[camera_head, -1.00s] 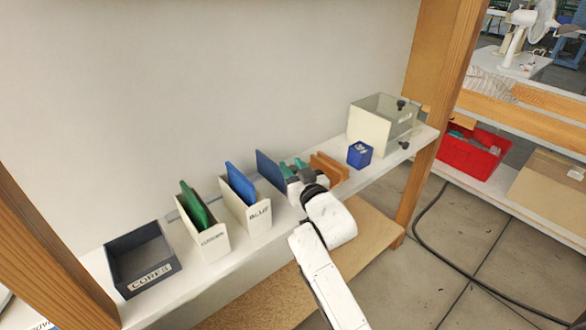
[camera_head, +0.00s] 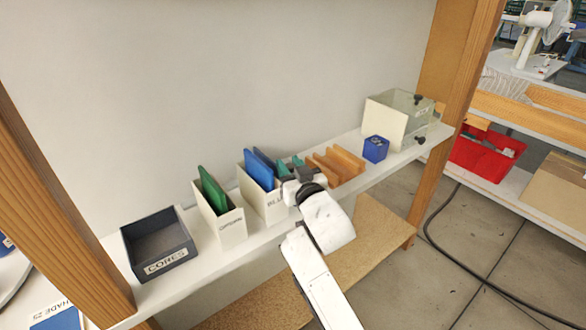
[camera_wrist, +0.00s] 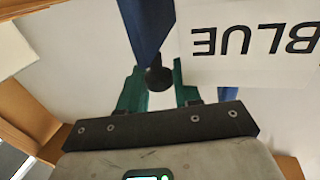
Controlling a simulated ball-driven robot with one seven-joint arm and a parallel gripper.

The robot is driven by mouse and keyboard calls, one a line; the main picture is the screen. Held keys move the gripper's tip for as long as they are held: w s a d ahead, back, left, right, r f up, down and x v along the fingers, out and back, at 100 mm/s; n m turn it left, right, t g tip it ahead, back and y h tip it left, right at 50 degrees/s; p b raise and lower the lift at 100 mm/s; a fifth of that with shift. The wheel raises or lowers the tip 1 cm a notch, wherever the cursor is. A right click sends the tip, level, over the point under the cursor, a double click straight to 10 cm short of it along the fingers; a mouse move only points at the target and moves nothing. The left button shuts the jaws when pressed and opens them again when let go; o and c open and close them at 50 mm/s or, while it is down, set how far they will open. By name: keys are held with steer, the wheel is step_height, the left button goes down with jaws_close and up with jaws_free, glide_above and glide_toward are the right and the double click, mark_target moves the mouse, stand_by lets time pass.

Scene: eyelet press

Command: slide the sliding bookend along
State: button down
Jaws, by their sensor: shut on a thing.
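The sliding bookend is an upright dark blue plate (camera_head: 263,157) on the white shelf. It stands close against the right side of the white box marked BLUE (camera_head: 249,186), which holds a blue board. In the wrist view the bookend's blue plate (camera_wrist: 148,28) ends above a round black knob (camera_wrist: 158,79). My gripper (camera_head: 289,165) is at the bookend's right side. Its green fingers (camera_wrist: 160,82) are on either side of the knob, shut on it. My arm hides the lower part of the bookend and part of the BLUE box.
Left of the BLUE box are a white box with green boards (camera_head: 231,227) and a dark CORES tray (camera_head: 160,246). Right of my gripper stand brown wooden pieces (camera_head: 338,165), a small blue box (camera_head: 375,149) and a clear-fronted bin (camera_head: 390,118). Wooden posts bound the shelf.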

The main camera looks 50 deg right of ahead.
steer(key=c, duration=0.9)
jaws_free()
steer(key=b+v, duration=0.1)
steer(key=v, duration=1)
